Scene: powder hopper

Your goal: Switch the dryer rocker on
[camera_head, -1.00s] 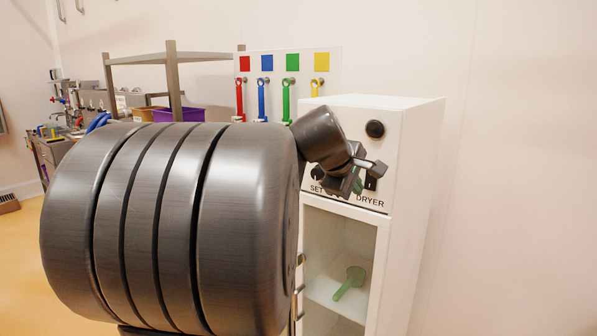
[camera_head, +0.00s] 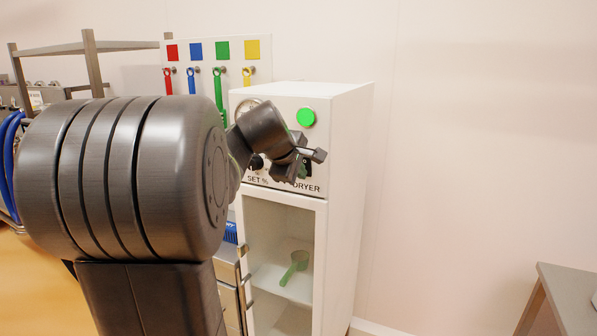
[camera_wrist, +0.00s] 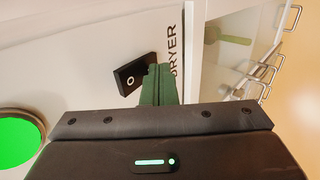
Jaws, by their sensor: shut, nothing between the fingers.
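The white dryer cabinet (camera_head: 345,150) stands in front of me with a control panel at its top. The black dryer rocker (camera_head: 307,168) sits just above the DRYER label; in the wrist view the rocker (camera_wrist: 134,74) shows a small ring mark and looks tilted. The round lamp (camera_head: 306,117) above it glows green, and it also shows in the wrist view (camera_wrist: 18,140). My gripper (camera_head: 300,172) is shut and empty at the panel. In the wrist view its fingers (camera_wrist: 158,84) are together right beside the rocker; I cannot tell whether they touch it.
A knob (camera_head: 256,162) marked SET % and a gauge (camera_head: 248,106) are left of the rocker, partly behind my arm. A green scoop (camera_head: 294,267) lies behind the cabinet's glass door. A grey table (camera_head: 570,290) stands at the lower right.

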